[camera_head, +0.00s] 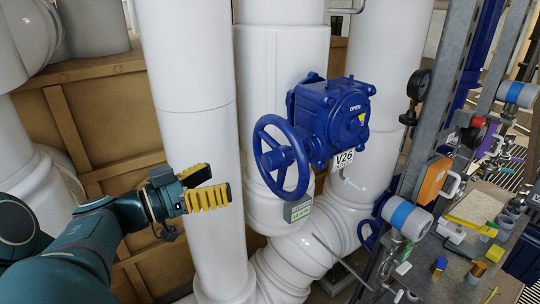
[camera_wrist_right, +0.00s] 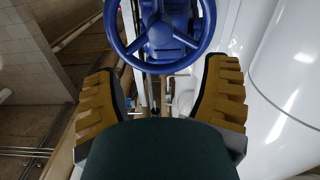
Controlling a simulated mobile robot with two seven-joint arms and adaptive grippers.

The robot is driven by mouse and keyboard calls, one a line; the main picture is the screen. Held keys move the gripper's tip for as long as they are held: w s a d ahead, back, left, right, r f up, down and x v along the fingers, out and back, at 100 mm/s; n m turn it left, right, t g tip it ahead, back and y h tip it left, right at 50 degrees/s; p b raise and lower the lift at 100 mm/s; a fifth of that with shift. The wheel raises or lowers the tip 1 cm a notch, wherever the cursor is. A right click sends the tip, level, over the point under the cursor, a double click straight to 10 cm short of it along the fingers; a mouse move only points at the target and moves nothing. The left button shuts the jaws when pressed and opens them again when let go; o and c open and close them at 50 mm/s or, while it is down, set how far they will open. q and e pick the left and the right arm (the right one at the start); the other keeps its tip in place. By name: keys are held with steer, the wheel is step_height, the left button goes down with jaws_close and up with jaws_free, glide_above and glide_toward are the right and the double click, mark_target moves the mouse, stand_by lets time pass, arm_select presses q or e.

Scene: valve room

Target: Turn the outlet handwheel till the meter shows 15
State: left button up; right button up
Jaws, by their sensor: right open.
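The blue handwheel (camera_head: 279,158) sits on the left side of a blue valve gearbox (camera_head: 335,118), which is marked OPEN and has a V26 tag. A small grey box with a green face (camera_head: 298,210) is below the wheel; its writing is too small to read. My right gripper (camera_head: 221,184) is open and empty, its yellow ridged fingers pointing at the wheel from the left, with a gap between. In the right wrist view the handwheel (camera_wrist_right: 113,32) is ahead, at the top between the two spread fingers (camera_wrist_right: 163,68). My left gripper is not in view.
Thick white pipes (camera_head: 190,130) stand behind the gripper and valve. A cluttered bench (camera_head: 470,262) is at the lower right. Brown panels (camera_head: 95,110) are at the back left.

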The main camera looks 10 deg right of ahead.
mark_target(266, 164)
steer(key=p+x, duration=0.1)
steer(key=x, duration=1.2)
steer(key=shift+w+d+p, duration=0.15)
steer(key=shift+d+p, duration=0.15)
steer(key=shift+p, duration=0.05)
jaws_close()
